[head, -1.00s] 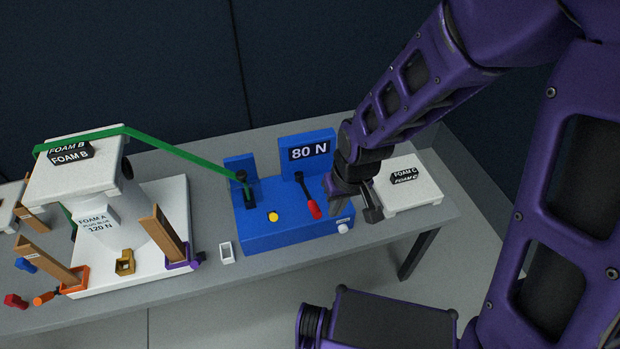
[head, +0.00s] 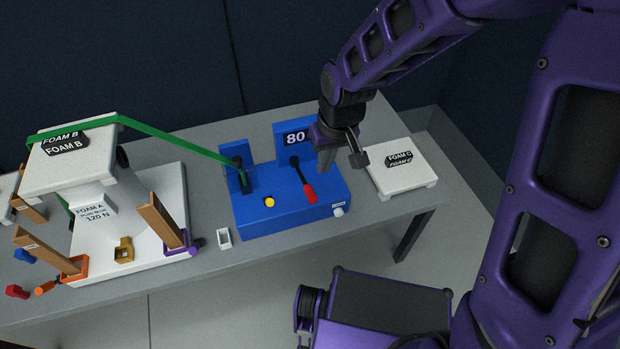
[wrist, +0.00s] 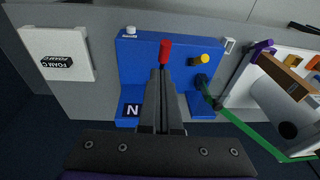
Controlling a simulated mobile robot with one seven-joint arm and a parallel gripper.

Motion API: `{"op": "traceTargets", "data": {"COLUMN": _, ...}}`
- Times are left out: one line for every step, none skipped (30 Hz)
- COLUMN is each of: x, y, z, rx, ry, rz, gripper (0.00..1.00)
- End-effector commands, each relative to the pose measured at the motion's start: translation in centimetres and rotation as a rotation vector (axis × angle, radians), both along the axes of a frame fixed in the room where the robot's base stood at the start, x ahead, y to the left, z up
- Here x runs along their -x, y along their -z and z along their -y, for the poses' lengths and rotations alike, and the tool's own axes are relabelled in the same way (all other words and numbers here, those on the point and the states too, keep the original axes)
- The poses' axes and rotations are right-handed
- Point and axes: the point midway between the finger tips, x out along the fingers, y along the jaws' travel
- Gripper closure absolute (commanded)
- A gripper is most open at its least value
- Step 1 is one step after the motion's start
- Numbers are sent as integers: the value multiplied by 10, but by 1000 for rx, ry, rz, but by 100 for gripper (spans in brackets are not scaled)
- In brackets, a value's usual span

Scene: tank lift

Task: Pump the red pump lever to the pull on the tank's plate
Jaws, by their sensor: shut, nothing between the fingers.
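The blue pump box (head: 262,217) stands on the table, with the red pump lever (head: 309,193) on its top, black shaft leaning toward the front. The lever's red grip also shows in the wrist view (wrist: 165,48), just beyond my fingertips. My gripper (head: 326,170) is shut and empty, above the box's right rear, right of the lever; I cannot tell whether it touches. Its fingers (wrist: 162,75) hide the lever's shaft in the wrist view. The display (head: 294,138) reads 80, its right end hidden by my gripper. The tank's plate (head: 97,206) is labelled 120 N.
A green strap (head: 180,142) runs from the pump box to the foam B block (head: 62,172). A foam C block (head: 402,177) lies close right of the box. Orange and purple clamps with wooden bars stand around the white base at left. A yellow button (head: 269,202) is on the box.

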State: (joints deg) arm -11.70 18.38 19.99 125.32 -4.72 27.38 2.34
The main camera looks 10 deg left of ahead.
Motion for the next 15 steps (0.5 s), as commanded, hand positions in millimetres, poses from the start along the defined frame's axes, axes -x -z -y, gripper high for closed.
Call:
{"op": "traceTargets", "data": {"x": -9, "y": -13, "z": -6, "rx": -2, "ry": 1, "rz": 2, "gripper": 100}}
{"op": "traceTargets", "data": {"x": -12, "y": -18, "z": -8, "rx": -1, "ry": 1, "rz": 1, "gripper": 100}}
{"op": "traceTargets", "data": {"x": -16, "y": -24, "z": -10, "rx": 1, "ry": 1, "rz": -2, "gripper": 100}}
{"op": "traceTargets", "data": {"x": -19, "y": -28, "z": -12, "rx": 0, "ry": 1, "rz": -2, "gripper": 100}}
{"op": "traceTargets", "data": {"x": -20, "y": -30, "z": -13, "rx": 1, "ry": 1, "rz": -4, "gripper": 100}}
{"op": "traceTargets", "data": {"x": -22, "y": -33, "z": -15, "rx": 1, "ry": 1, "rz": -4, "gripper": 100}}
{"op": "traceTargets", "data": {"x": -23, "y": -34, "z": -15, "rx": 2, "ry": 0, "rz": -5, "gripper": 100}}
{"op": "traceTargets", "data": {"x": -23, "y": -35, "z": -16, "rx": 2, "ry": 0, "rz": -6, "gripper": 100}}
{"op": "traceTargets", "data": {"x": -24, "y": -35, "z": -16, "rx": 3, "ry": 0, "rz": -7, "gripper": 100}}
{"op": "traceTargets", "data": {"x": -23, "y": -35, "z": -15, "rx": 3, "ry": 0, "rz": -7, "gripper": 100}}
{"op": "traceTargets", "data": {"x": -23, "y": -34, "z": -15, "rx": 3, "ry": 0, "rz": -7, "gripper": 100}}
{"op": "traceTargets", "data": {"x": -23, "y": -34, "z": -15, "rx": 3, "ry": 0, "rz": -7, "gripper": 100}}
{"op": "traceTargets", "data": {"x": -23, "y": -34, "z": -15, "rx": 3, "ry": 0, "rz": -7, "gripper": 100}}
{"op": "traceTargets", "data": {"x": -23, "y": -34, "z": -15, "rx": 3, "ry": 0, "rz": -7, "gripper": 100}}
{"op": "traceTargets", "data": {"x": -23, "y": -34, "z": -15, "rx": 3, "ry": 0, "rz": -7, "gripper": 100}}
